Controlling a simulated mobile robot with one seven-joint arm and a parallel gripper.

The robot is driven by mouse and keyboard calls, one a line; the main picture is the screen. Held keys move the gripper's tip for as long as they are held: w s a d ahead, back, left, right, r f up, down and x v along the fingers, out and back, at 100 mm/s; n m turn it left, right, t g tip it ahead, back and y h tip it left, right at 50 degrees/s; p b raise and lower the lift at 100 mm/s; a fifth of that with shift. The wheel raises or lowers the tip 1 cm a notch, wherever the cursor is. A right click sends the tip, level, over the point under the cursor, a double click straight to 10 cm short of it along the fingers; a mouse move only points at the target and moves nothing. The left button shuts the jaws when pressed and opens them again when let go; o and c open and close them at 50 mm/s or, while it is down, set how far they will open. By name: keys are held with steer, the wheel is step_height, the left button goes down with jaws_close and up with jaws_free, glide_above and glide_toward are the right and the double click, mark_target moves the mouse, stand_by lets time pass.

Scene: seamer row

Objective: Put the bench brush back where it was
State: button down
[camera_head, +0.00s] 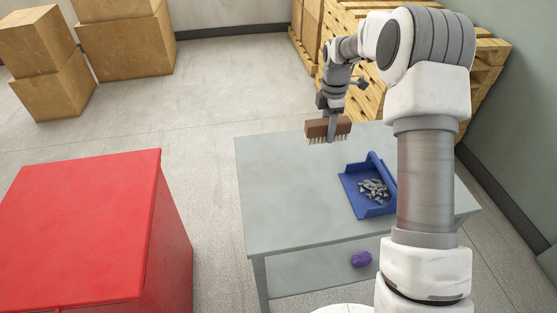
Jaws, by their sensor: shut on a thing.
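The bench brush (315,130) has a brown block with pale bristles pointing down. My gripper (332,128) is shut on the brush, with the fingers over its block. The brush appears held above the far part of the grey table (275,205); the height of the gap beneath it is hard to judge. A blue dustpan (379,209) holding several grey scraps (374,189) lies on the table to the right of the brush, partly hidden by my arm.
A purple thing (361,259) lies on the table's lower shelf. A red cabinet (80,220) stands to the left. Cardboard boxes (125,40) and wooden pallets (345,25) stand at the back. The table's left half is clear.

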steer(key=b, duration=0.1)
glide_above(286, 161)
step_height(286, 161, down, 7)
steer(key=shift+w+d, duration=0.1)
steer(key=shift+w, duration=0.05)
steer(key=shift+f, duration=1.95)
steer(key=shift+f+b, duration=0.15)
steer(key=shift+b, duration=0.15)
steer(key=shift+c, duration=1.6)
jaws_free()
